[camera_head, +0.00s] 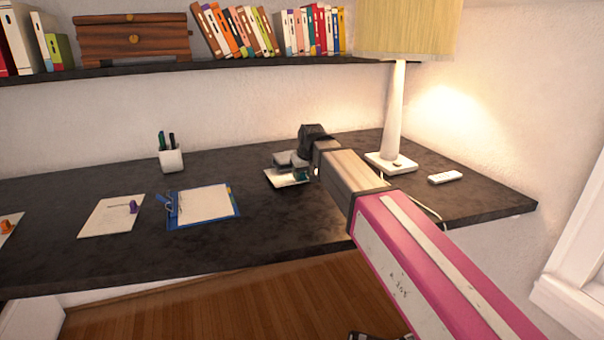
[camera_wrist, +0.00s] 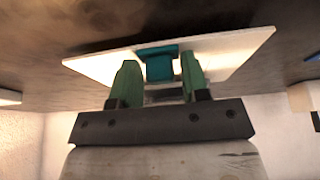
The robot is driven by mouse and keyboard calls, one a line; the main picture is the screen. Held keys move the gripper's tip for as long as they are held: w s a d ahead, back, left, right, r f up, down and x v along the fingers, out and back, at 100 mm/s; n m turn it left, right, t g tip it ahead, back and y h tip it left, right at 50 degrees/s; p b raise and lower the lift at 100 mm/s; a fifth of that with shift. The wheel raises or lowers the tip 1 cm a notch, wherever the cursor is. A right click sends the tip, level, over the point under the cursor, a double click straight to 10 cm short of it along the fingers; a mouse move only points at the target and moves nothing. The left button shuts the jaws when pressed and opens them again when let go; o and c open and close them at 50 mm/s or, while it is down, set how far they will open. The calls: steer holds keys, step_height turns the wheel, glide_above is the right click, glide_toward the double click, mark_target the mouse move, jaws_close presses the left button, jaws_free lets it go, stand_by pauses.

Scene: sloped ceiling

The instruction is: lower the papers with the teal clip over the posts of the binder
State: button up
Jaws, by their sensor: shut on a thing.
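My gripper (camera_wrist: 158,85) is shut on the teal clip (camera_wrist: 159,64), with one green finger on each side of it. The clip is on the edge of the white papers (camera_wrist: 225,55), which reach out beyond the fingers in the wrist view. In the head view my gripper (camera_head: 298,172) and the papers (camera_head: 287,180) are over the dark desk, left of the lamp; whether they touch it I cannot tell. The blue binder (camera_head: 236,209) lies to the left on the desk, with white paper on it and a blue mechanism (camera_head: 168,203) at its left edge. Its posts are too small to make out.
Papers with a purple clip (camera_head: 110,217) lie left of the binder, and an orange clip (camera_head: 8,227) is at the far left. A pen cup (camera_head: 171,155) stands behind. A lamp (camera_head: 394,115) and a white remote (camera_head: 445,177) are at right. A shelf (camera_head: 230,63) hangs above.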

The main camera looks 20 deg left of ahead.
steer(key=shift+s+d, duration=2.6)
steer(key=shift+s, duration=0.25)
steer(key=o, duration=1.1)
steer(key=shift+c, duration=0.2)
